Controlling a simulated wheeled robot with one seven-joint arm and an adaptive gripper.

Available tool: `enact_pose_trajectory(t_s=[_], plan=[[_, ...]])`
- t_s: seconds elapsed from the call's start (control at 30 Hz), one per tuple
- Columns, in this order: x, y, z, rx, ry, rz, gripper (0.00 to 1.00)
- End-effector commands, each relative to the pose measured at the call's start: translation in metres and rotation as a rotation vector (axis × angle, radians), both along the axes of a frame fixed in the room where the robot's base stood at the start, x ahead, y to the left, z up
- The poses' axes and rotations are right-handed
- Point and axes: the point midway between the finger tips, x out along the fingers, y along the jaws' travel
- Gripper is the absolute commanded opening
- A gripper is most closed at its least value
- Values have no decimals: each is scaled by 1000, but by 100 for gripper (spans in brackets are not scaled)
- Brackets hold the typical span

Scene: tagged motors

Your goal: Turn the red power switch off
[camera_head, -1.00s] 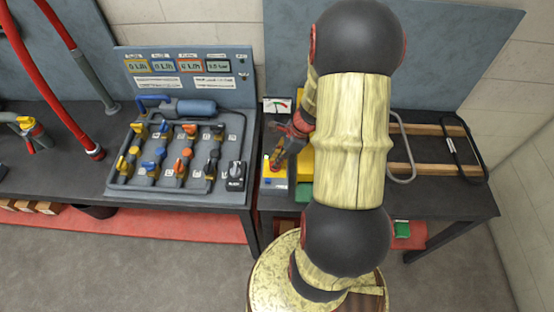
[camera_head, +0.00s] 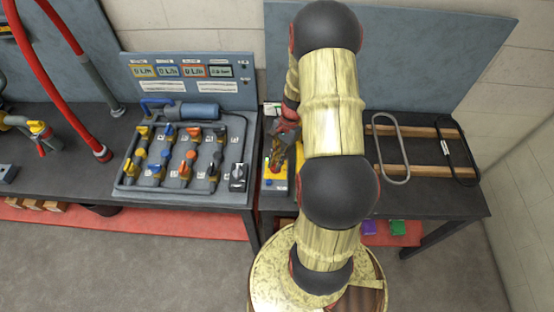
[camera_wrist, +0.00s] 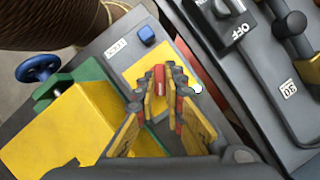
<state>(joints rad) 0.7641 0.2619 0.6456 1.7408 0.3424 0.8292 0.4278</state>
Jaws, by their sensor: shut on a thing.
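The red power switch (camera_wrist: 159,80) is a small red lever on a yellow plate (camera_wrist: 127,73) of a grey box, with a blue button (camera_wrist: 147,35) beside it. In the wrist view my gripper (camera_wrist: 160,84) has its two yellow-padded fingers around the lever, shut on it. The lower part of the lever is hidden between the fingers. In the head view my gripper (camera_head: 274,165) points down at the yellow-topped box at the left end of the right table. The switch itself is too small there to read its position.
A green and yellow block (camera_wrist: 65,125) with a blue handwheel (camera_wrist: 38,68) stands close on the left in the wrist view. A black knob marked OFF (camera_wrist: 230,12) is on the grey valve panel (camera_head: 130,192). Two grey and black loops lie on wooden bars at right.

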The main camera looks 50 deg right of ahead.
Motion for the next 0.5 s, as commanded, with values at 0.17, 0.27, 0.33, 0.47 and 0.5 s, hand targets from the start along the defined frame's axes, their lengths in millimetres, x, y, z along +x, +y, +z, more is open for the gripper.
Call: enact_pose_trajectory(t_s=[0.17,0.27,0.33,0.47,0.5], plan=[[1,2,0,3,3,170,0],[1,2,0,3,3,260,0],[1,2,0,3,4,319,0],[2,2,0,2,2,415,0],[2,2,-1,2,2,441,0]])
